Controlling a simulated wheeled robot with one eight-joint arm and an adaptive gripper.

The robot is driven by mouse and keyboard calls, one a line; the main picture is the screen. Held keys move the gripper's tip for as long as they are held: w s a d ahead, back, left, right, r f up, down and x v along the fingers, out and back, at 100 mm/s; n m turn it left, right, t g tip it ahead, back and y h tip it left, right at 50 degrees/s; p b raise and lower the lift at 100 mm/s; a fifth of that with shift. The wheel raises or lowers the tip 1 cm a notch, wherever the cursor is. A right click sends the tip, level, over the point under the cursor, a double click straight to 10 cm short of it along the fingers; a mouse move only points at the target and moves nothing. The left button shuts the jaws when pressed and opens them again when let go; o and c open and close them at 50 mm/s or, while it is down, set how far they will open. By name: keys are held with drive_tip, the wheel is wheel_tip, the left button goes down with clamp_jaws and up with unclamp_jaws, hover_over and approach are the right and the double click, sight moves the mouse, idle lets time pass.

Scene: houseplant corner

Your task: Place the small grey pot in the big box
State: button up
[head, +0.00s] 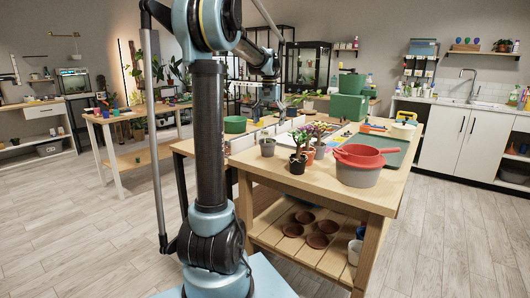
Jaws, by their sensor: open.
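A small grey pot (267,149) with a little plant stands upright near the left edge of the wooden table (390,190). A second grey pot (319,152) holds a purple-leaved plant, close to the black and orange pots. A large green box (347,108) stands at the back of the table, with a smaller green piece on top; its inside is hidden. My gripper (258,115) hangs above the far left part of the table, behind the small grey pot in the picture. It looks open and empty, apart from both pots, though its fingers are small in view.
A grey container with a red pan (362,155) sits at the table's near corner. A black pot (297,165) and an orange pot (309,155) stand left of it. A green tray (395,150) lies behind. Brown saucers (317,240) lie on the lower shelf. Floor at right is clear.

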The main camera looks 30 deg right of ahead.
hover_over(268, 148)
drive_tip(key=w+d, duration=0.2)
drive_tip(key=w, duration=0.1)
wheel_tip(268, 148, down, 5)
drive_tip(key=shift+d+f, duration=0.1)
drive_tip(key=shift+s+a+f, duration=0.1)
drive_tip(key=shift+a+f, duration=0.05)
drive_tip(key=shift+f, duration=1.3)
drive_tip(key=shift+s+a+f, duration=0.1)
drive_tip(key=shift+a+f, duration=0.05)
drive_tip(key=shift+f, duration=1.3)
drive_tip(key=c, duration=1.4)
